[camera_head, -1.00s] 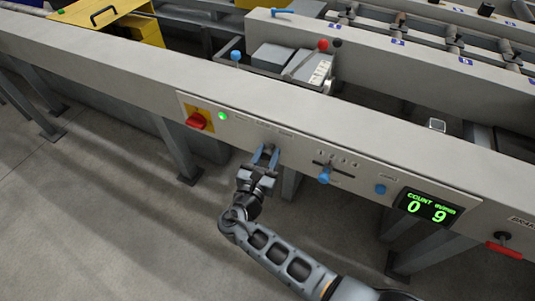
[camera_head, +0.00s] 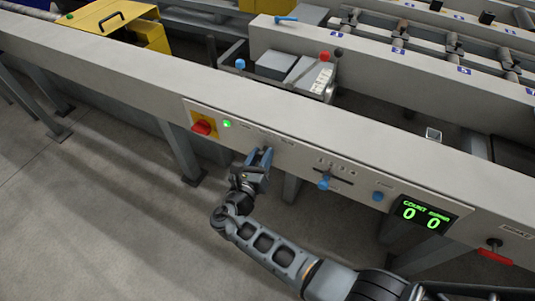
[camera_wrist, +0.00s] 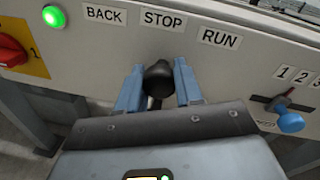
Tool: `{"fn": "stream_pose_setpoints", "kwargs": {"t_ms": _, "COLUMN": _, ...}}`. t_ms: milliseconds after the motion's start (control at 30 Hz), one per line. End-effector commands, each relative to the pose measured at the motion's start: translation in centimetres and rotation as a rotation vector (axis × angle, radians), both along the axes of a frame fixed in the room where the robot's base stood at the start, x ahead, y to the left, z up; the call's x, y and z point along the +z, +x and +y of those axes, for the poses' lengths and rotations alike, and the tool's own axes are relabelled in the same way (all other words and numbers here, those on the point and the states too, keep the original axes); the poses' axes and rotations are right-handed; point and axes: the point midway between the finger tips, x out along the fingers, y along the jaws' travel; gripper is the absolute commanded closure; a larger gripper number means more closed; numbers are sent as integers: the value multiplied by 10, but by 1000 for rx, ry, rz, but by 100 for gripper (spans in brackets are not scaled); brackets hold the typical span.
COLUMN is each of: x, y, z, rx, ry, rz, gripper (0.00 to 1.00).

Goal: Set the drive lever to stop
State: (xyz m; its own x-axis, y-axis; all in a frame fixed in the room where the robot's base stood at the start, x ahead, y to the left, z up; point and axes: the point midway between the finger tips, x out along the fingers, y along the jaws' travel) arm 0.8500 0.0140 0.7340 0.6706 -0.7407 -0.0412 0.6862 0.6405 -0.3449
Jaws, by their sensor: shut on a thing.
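The drive lever's black knob (camera_wrist: 158,78) is between the two blue fingers of my gripper (camera_wrist: 159,88), in the middle of the wrist view. It stands below the STOP label (camera_wrist: 166,20), with BACK (camera_wrist: 104,15) to the left and RUN (camera_wrist: 220,38) to the right. My gripper (camera_head: 259,158) is shut on the knob at the panel face in the head view. The lever's shaft and slot are hidden behind the knob and my gripper.
Left of the lever are a red switch (camera_head: 202,127) and a lit green lamp (camera_head: 227,124). To the right are a blue slider knob (camera_head: 324,183), a blue button (camera_head: 377,196) and a display (camera_head: 422,215) reading 0 and 0. Floor in front is clear.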

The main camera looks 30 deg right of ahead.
Motion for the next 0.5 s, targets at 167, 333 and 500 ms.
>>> {"fn": "stream_pose_setpoints", "kwargs": {"t_ms": 167, "x": 2, "y": 7, "z": 6, "rx": 2, "ry": -63, "rz": 84, "gripper": 100}}
{"fn": "stream_pose_setpoints", "kwargs": {"t_ms": 333, "x": 0, "y": 8, "z": 7, "rx": 2, "ry": -71, "rz": 95, "gripper": 100}}
{"fn": "stream_pose_setpoints", "kwargs": {"t_ms": 500, "x": 0, "y": 8, "z": 6, "rx": 2, "ry": -71, "rz": 94, "gripper": 64}}
